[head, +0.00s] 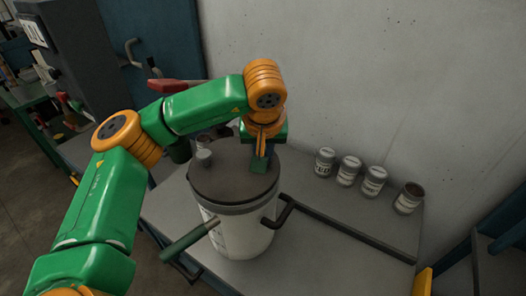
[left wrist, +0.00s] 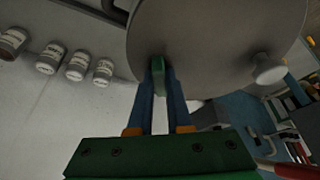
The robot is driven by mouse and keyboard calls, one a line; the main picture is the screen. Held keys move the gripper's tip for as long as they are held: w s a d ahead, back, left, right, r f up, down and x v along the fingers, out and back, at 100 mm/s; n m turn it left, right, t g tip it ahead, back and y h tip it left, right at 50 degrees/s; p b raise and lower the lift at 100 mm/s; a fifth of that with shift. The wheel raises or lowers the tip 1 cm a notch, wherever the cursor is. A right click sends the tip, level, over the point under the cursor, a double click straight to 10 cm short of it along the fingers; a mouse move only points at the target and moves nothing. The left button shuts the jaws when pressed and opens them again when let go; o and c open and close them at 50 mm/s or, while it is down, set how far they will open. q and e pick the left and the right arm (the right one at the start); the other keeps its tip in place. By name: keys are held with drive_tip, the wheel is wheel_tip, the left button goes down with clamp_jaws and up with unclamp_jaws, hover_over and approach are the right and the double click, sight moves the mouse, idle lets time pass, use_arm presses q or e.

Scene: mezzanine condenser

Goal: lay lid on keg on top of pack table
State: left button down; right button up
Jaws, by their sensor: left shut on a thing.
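A dark grey round lid (head: 225,172) with a small knob (head: 204,157) is over the mouth of the white keg (head: 245,236) on the grey pack table (head: 325,255). Whether the lid touches the keg's rim all round cannot be told. My left gripper (head: 261,162) is at the lid's far right edge. In the left wrist view, the left gripper (left wrist: 160,78) is shut on a small green tab at the edge of the lid (left wrist: 205,35); the knob (left wrist: 268,70) shows at right. My right gripper is not in view.
Several labelled cans (head: 348,170) stand along the wall at the back right. A dark bar (head: 345,228) runs across the table right of the keg. A green-gripped handle (head: 190,242) sticks out at the keg's front left. The table's front right is clear.

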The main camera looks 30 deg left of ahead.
use_arm(q)
drive_tip(key=c, duration=0.8)
unclamp_jaws()
drive_tip(key=shift+o, duration=0.2)
drive_tip(key=b+v, duration=0.1)
drive_tip(key=v, duration=0.6)
drive_tip(key=shift+s+d+r, duration=0.1)
